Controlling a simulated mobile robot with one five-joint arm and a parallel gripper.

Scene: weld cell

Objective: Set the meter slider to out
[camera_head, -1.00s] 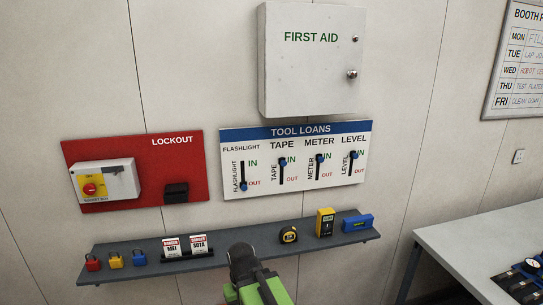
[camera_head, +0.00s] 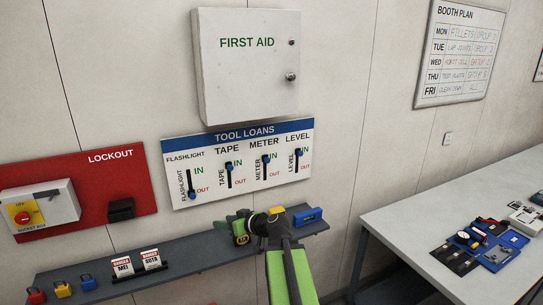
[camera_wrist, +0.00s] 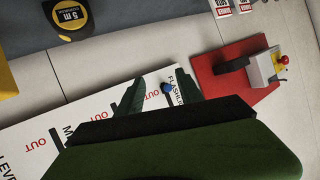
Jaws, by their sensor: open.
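The white TOOL LOANS board (camera_head: 206,200) hangs on the wall. Its meter slider (camera_head: 265,159) has a blue knob at the top, by IN. In the wrist view the board (camera_wrist: 25,128) shows partly; the meter knob is hidden behind my gripper there. The flashlight knob (camera_head: 192,196) is down at OUT, and it also shows in the wrist view (camera_wrist: 167,88). The tape knob (camera_head: 229,166) and level knob (camera_head: 298,153) are up at IN. My gripper (camera_head: 238,222) is open and empty below the board, in front of the shelf; its fingers show in the wrist view (camera_wrist: 160,90).
The shelf (camera_head: 190,258) carries the yellow tape measure (camera_head: 243,240), yellow meter (camera_head: 277,210), blue level (camera_head: 308,216) and padlocks. The FIRST AID cabinet (camera_head: 250,75) hangs above the board, the red lockout panel (camera_head: 135,178) left. A workbench (camera_head: 400,215) stands right.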

